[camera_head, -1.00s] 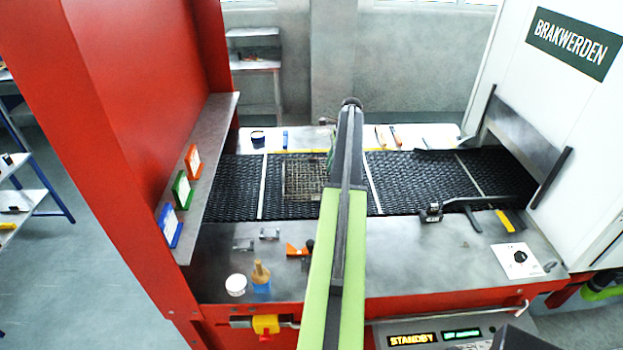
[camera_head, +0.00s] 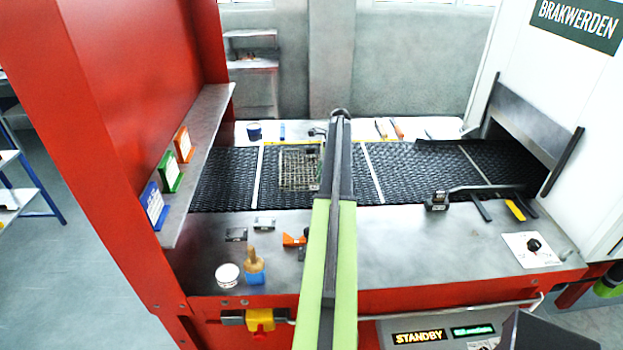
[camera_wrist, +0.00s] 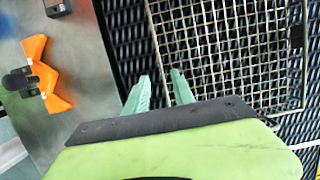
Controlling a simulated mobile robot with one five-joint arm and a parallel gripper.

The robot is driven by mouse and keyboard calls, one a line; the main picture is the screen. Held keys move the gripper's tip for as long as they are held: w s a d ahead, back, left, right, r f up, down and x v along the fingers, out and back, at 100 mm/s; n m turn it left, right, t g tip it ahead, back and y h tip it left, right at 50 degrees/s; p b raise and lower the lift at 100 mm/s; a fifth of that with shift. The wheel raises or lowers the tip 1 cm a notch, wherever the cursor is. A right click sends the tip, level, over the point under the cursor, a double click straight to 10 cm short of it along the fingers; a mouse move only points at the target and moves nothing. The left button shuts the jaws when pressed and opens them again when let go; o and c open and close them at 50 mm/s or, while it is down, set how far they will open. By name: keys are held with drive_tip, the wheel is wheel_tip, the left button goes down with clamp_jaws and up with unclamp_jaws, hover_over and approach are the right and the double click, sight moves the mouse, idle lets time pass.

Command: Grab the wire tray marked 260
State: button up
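A wire tray (camera_head: 299,170) of pale mesh lies on the black mesh belt, left of my arm in the head view. In the wrist view the tray (camera_wrist: 228,45) fills the upper right, its near edge just beyond my fingertips. My gripper (camera_wrist: 160,82) is open, with two green fingers apart and nothing between them. It is over the belt near the tray's edge; I cannot tell whether it touches. In the head view my arm hides the gripper. A small tag shows at the tray's right side, but no number can be read.
The black belt (camera_head: 225,180) runs into the white oven housing at right. On the near steel ledge are an orange part (camera_head: 293,240), a white jar (camera_head: 228,274) and a wooden-handled brush (camera_head: 254,262). A black clamp (camera_head: 437,201) sits at right. A red frame (camera_head: 110,110) bounds the left.

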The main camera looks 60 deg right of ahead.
drive_tip(key=b+x, duration=0.5)
drive_tip(key=shift+w+f, duration=0.1)
drive_tip(key=shift+w, duration=0.2)
drive_tip(key=shift+r, duration=0.2)
clamp_jaws()
idle(0.9)
